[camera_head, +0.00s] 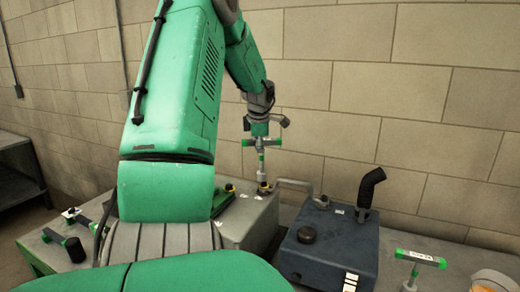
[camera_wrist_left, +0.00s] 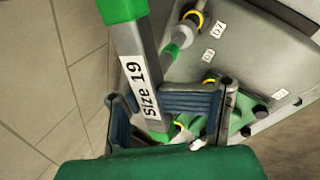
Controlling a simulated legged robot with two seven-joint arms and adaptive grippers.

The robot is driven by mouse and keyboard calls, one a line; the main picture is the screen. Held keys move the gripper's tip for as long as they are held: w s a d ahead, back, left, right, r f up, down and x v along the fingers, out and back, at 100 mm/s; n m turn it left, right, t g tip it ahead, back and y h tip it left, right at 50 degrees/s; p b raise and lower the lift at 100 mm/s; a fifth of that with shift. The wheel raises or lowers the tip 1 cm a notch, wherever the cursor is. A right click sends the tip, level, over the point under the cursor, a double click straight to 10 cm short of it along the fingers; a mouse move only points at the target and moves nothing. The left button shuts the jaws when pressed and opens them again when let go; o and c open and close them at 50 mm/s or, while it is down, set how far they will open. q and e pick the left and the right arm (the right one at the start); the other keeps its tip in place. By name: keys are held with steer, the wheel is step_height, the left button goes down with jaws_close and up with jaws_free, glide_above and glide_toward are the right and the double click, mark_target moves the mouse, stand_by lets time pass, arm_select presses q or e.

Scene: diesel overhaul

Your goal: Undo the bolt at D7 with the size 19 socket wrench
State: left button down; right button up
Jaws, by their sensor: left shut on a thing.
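The size 19 socket wrench has a T-shaped handle with green ends and a label reading "Size 19" in the left wrist view (camera_wrist_left: 143,88). My left gripper (camera_head: 262,128) is shut on this handle. In the left wrist view its dark fingers (camera_wrist_left: 168,112) lie on both sides of the handle. The wrench shaft (camera_head: 261,163) points down, close to upright, to a bolt spot with a yellow ring (camera_wrist_left: 194,17) on the grey block (camera_head: 245,222). A label that seems to read D7 (camera_wrist_left: 217,28) lies beside it. I cannot tell whether the socket is seated. My right gripper is out of view.
A dark blue tank (camera_head: 330,245) with a black bent pipe (camera_head: 369,188) stands right of the block. Another green-ended T-handle tool (camera_head: 420,258) stands at the right. A green and black tool (camera_head: 70,240) lies at the left. A brick wall is behind.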

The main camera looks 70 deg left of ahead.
arm_select(q)
steer(key=shift+w, duration=0.1)
stand_by(0.3)
steer(key=shift+w+d, duration=0.25)
steer(key=shift+w, duration=0.05)
